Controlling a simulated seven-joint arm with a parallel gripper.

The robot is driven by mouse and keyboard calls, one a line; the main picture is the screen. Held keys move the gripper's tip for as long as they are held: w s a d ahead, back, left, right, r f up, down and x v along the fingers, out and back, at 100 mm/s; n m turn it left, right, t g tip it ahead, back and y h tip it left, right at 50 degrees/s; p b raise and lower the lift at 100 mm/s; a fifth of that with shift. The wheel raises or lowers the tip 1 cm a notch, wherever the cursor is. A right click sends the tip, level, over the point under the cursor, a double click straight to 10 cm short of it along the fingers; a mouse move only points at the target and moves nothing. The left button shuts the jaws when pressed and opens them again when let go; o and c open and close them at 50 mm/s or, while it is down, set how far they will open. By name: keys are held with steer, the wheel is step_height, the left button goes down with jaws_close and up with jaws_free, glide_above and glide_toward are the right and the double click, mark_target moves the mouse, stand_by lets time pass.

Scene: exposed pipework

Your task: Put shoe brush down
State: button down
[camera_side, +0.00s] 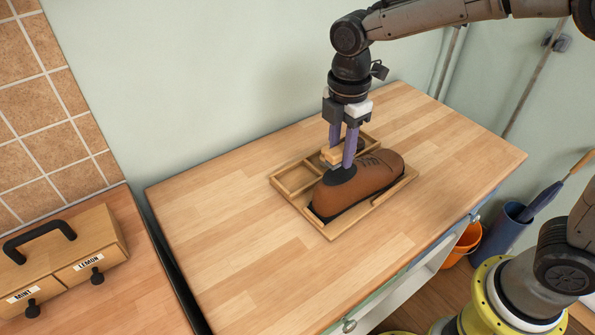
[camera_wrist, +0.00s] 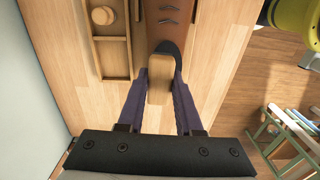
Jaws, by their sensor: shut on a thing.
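My gripper (camera_side: 342,163) points down over the near-left end of a brown shoe (camera_side: 368,182). Its purple fingers are shut on the shoe brush (camera_side: 331,155), a pale wooden block. In the wrist view the shoe brush (camera_wrist: 160,80) lies between the fingertips (camera_wrist: 160,72), beside the dark opening of the shoe (camera_wrist: 172,15). The brush's underside is hidden, so I cannot tell whether it touches the shoe. The shoe rests on a wooden tray (camera_side: 333,231) with small compartments along its far-left side.
In the wrist view a round wooden item (camera_wrist: 103,15) sits in one tray compartment. The wooden worktop (camera_side: 225,225) is clear around the tray. A box with two labelled drawers (camera_side: 65,262) stands on the left counter. An orange bucket (camera_side: 462,245) is below right.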

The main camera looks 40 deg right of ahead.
mark_target(298, 180)
steer(key=w+a+f, duration=0.1)
steer(key=w+f, duration=0.3)
steer(key=w, duration=0.1)
steer(key=w+a+f, duration=0.1)
steer(key=w+f, duration=0.1)
steer(key=w, duration=0.1)
steer(key=shift+w+a+f, duration=0.25)
steer(key=shift+a+f, duration=0.1)
steer(key=shift+w+a+f, duration=0.2)
steer(key=shift+w+f, duration=0.3)
steer(key=shift+f, duration=0.15)
steer(key=shift+w+f, duration=0.15)
steer(key=shift+f, duration=1.5)
steer(key=shift+f, duration=0.15)
steer(key=c, duration=0.9)
jaws_free()
steer(key=shift+o, duration=0.2)
